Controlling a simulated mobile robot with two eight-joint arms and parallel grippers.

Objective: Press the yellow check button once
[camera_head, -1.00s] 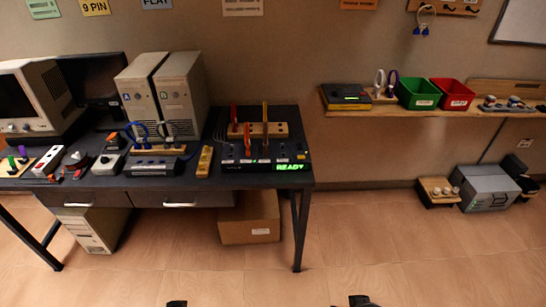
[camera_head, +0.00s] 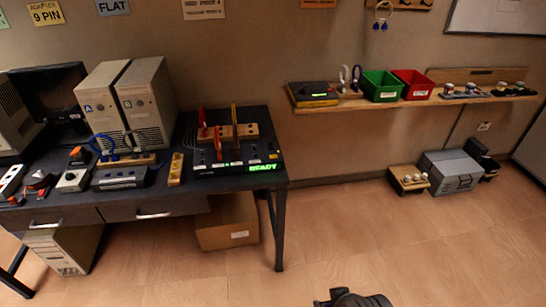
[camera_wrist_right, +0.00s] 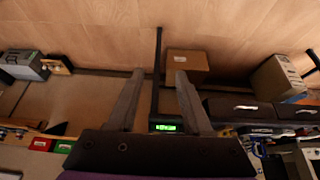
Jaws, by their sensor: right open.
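No yellow check button can be made out for certain in either view. A black test panel (camera_head: 237,178) with a green READY display (camera_head: 263,168) stands on the dark table, with red and yellow upright pieces on it. A black and yellow box (camera_head: 313,94) with a small green display sits on the wall shelf. My right gripper (camera_wrist_right: 160,75) is open and empty, its two fingers spread apart. The READY display shows past its fingers in the right wrist view (camera_wrist_right: 165,127). My left gripper is not in view.
The dark table (camera_head: 160,203) also holds computer towers (camera_head: 145,100) and small devices. A cardboard box (camera_head: 228,222) stands under it. The shelf (camera_head: 400,104) holds green (camera_head: 382,87) and red (camera_head: 412,85) bins. A grey case (camera_head: 452,172) is on the floor.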

